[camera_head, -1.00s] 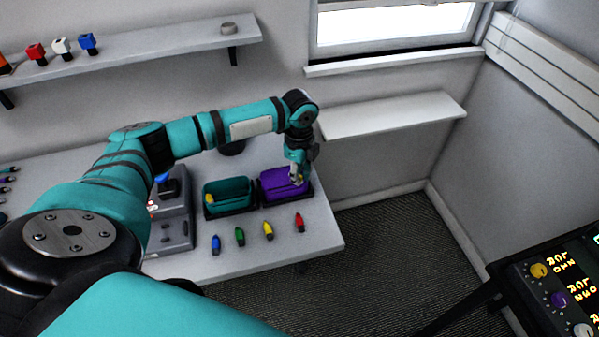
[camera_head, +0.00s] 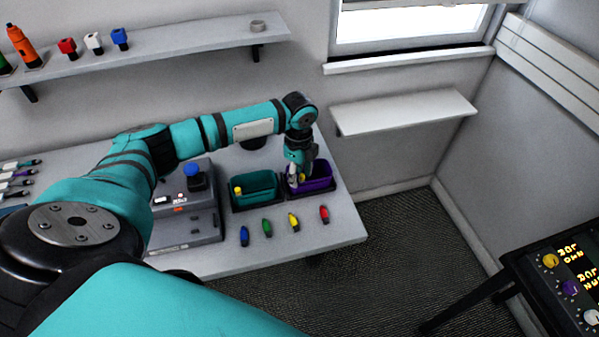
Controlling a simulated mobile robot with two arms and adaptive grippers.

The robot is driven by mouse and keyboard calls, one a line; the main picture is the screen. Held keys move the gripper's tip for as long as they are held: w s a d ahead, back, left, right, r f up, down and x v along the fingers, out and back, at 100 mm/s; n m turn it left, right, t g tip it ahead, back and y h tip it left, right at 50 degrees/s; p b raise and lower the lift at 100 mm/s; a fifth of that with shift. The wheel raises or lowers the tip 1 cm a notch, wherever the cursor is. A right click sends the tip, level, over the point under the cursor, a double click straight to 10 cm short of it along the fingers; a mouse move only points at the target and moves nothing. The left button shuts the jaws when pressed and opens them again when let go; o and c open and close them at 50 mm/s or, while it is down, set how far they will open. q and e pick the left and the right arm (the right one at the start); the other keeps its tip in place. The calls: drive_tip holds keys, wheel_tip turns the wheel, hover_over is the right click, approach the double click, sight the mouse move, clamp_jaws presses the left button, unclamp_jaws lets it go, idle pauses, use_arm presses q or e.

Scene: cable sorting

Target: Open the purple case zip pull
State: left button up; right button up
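The purple case (camera_head: 323,178) sits in a dark holder at the right end of the table. Its top shows a dark opening inside a purple rim. My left gripper (camera_head: 294,181) points down at the case's left end. A small yellow zip pull (camera_head: 292,183) shows at its fingertips, and the fingers appear closed on it, though they are small and partly hide it. My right gripper is not in view.
An open teal case (camera_head: 256,184) with a yellow pull at its left end stands left of the purple one. Several coloured connectors (camera_head: 267,228) lie in front. A grey device with a blue knob (camera_head: 192,170) stands further left. Floor lies beyond the table's right edge.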

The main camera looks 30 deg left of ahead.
sight(299, 181)
use_arm(q)
drive_tip(key=shift+r, duration=0.1)
drive_tip(key=shift+w+d+r, duration=0.1)
drive_tip(key=shift+w+r, duration=0.05)
drive_tip(key=shift+r, duration=0.2)
wheel_tip(299, 181, up, 11)
drive_tip(key=shift+s, duration=0.2)
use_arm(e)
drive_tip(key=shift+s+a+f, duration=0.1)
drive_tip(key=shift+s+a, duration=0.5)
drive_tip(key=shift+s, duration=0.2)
